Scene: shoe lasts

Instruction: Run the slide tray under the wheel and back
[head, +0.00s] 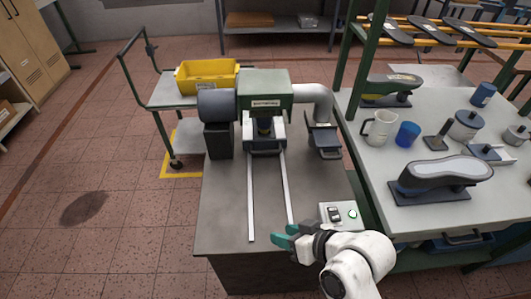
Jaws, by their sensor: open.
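The slide tray (263,151) sits at the far end of two pale rails (251,205), below the green machine head (264,83). Its front edge is dark blue and its sides are light. A dark part with a yellowish patch shows between head and tray; I cannot tell if it is the wheel, which the head mostly hides. My gripper (281,237), with teal fingers, is open and empty at the near end of the right rail. It is well short of the tray; I cannot tell its height above the bench.
A grey motor (216,104) and white duct (313,94) flank the head. The bench top (222,205) is clear along the rails. A worktable (430,217) adjoins right.

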